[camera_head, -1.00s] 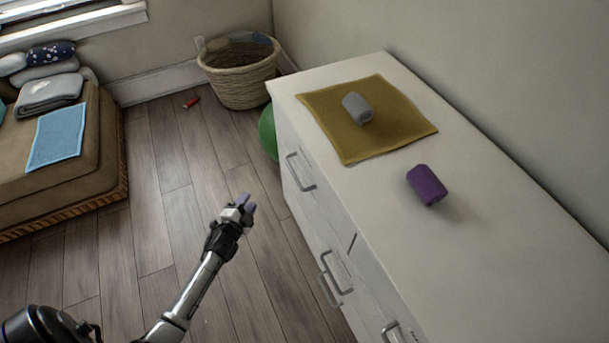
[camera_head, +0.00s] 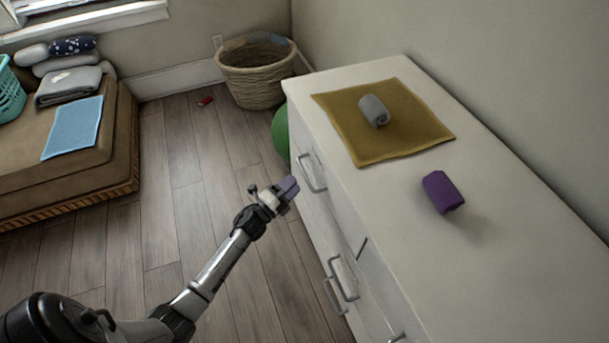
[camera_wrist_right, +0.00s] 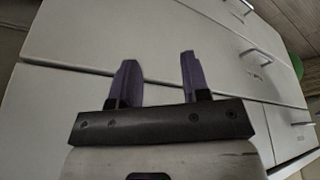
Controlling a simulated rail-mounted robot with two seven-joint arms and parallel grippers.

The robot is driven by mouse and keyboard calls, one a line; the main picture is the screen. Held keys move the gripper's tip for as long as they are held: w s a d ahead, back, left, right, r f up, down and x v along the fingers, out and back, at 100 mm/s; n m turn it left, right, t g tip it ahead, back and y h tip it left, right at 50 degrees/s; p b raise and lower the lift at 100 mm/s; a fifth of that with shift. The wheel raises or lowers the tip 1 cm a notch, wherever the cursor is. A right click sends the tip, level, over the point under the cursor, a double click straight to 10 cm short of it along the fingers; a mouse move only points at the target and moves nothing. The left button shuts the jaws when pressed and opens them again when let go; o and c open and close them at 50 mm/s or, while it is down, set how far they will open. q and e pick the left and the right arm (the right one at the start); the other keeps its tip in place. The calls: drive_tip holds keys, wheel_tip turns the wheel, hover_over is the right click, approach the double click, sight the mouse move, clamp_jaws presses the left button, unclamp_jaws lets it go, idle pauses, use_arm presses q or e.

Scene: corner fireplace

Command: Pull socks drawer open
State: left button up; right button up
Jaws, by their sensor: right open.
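The white dresser (camera_head: 480,255) stands at right with several drawers and grey bar handles; its drawer fronts also show in the right wrist view (camera_wrist_right: 65,100). I cannot tell which is the socks drawer. The far upper drawer has a handle (camera_head: 313,174). My left gripper (camera_head: 289,187) is beside that drawer front, a little left of the handle in the picture; contact is not visible, nor whether its purple-tipped fingers are apart. My right gripper (camera_wrist_right: 160,76) is open and empty before the drawer fronts, with a handle (camera_wrist_right: 257,56) to its right.
On the dresser top lie a grey roll (camera_head: 374,110) on a mustard cloth (camera_head: 415,135) and a purple roll (camera_head: 441,191). A wicker basket (camera_head: 256,82) and green ball (camera_head: 281,132) stand behind. A brown couch (camera_head: 100,170) is at left; the floor between (camera_head: 190,160) is mostly clear.

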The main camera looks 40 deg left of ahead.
sight(304, 172)
use_arm(q)
drive_tip(key=shift+b+x, duration=0.6)
drive_tip(key=shift+x, duration=2.3)
drive_tip(key=shift+c, duration=0.4)
clamp_jaws()
